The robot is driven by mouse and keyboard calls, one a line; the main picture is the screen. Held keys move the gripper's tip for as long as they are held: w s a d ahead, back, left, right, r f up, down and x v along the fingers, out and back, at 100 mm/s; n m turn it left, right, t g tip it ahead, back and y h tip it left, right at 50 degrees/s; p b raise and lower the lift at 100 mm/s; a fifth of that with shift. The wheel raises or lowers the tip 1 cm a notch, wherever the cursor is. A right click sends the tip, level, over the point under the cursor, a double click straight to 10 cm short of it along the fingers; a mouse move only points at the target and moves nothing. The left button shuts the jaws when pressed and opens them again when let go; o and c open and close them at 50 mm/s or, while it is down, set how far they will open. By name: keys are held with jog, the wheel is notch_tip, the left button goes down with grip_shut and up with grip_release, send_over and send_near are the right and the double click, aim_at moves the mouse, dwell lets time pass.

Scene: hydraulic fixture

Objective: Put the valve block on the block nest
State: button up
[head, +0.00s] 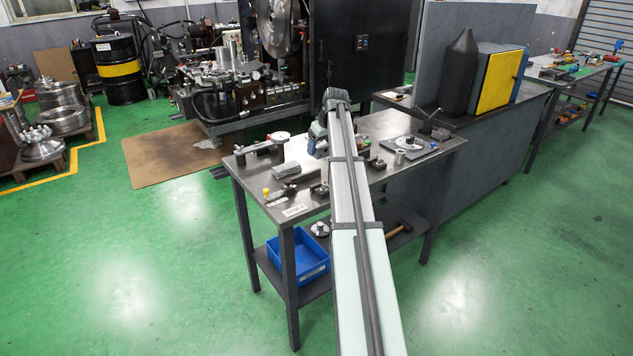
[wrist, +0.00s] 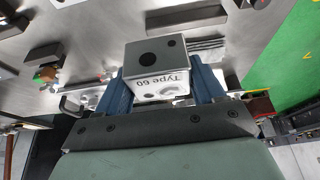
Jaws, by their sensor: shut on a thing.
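The block's lower part is hidden by the fingers and the hand. Metal table surface shows beyond it, but I cannot tell how high the block is above it. I cannot make out for sure which piece is the block nest. In the head view my arm hides the middle of the table and the block.
A blue bin (head: 297,262) stands on the lower shelf. A dark bar (wrist: 187,15) lies beyond the valve block.

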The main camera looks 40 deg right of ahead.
aim_at(323, 151)
jog(key=a+f, duration=0.2)
jog(key=f, duration=0.1)
jog(key=s+a+f, duration=0.1)
jog(key=f, duration=0.1)
jog(key=shift+f, duration=2.5)
jog(key=o, duration=1.3)
jog(key=shift+f, duration=0.1)
jog(key=v, duration=1.2)
